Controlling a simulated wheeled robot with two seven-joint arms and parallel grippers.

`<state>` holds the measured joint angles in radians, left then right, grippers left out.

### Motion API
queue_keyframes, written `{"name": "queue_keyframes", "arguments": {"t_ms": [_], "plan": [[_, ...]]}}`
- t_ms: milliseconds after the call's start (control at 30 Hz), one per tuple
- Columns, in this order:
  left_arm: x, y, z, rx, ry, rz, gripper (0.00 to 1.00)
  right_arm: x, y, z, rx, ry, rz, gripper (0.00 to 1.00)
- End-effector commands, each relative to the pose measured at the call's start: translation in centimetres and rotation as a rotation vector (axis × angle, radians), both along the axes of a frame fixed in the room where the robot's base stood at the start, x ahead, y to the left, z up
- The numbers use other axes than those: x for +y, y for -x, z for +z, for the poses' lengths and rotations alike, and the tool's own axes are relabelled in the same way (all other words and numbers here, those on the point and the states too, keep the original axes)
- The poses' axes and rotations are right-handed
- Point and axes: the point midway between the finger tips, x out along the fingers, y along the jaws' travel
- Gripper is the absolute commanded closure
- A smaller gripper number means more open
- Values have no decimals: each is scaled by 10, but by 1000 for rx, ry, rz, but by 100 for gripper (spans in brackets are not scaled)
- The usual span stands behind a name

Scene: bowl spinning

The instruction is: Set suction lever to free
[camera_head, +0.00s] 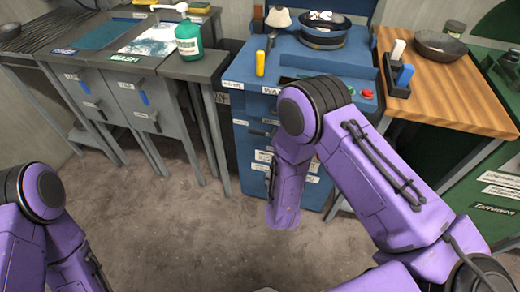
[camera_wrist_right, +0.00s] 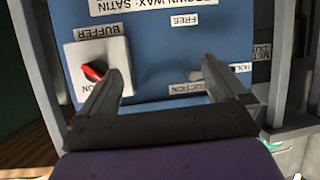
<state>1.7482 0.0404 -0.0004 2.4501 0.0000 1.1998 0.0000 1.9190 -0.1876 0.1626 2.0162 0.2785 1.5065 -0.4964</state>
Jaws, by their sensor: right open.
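The blue machine cabinet (camera_head: 240,150) stands in the middle of the head view. In the right wrist view its blue panel (camera_wrist_right: 160,45) carries upside-down labels: FREE (camera_wrist_right: 187,20), MOLD (camera_wrist_right: 242,68) and a partly covered one ending in "CTION" (camera_wrist_right: 185,88). A small pale grey part (camera_wrist_right: 196,75), possibly the suction lever, shows beside my right gripper's right finger; that finger hides much of this spot. My right gripper (camera_wrist_right: 163,66) is open in front of the panel, its fingers apart with nothing clearly between them. My left gripper is out of the head view.
A white plate with a red knob (camera_wrist_right: 93,71), labelled BUFFER, sits close to the left finger. On the cabinet top are a yellow upright piece (camera_head: 260,63) and a dark pan (camera_head: 325,36). A wooden table (camera_head: 450,90) stands right, grey benches left. Floor is clear.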

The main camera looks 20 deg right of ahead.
Motion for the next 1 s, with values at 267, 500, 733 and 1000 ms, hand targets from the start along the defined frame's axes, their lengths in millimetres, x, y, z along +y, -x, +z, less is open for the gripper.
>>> {"name": "queue_keyframes", "arguments": {"t_ms": [267, 500, 733, 1000], "plan": [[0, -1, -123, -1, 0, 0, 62, 83, -102, 8, -372, 159, -98, 1], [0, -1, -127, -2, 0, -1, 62, 89, -122, 24, -409, 176, -131, 1], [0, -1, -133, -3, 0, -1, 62, 60, -165, 23, -408, 175, -129, 1], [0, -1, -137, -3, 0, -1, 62, 40, -195, 24, -406, 176, -124, 1]]}}
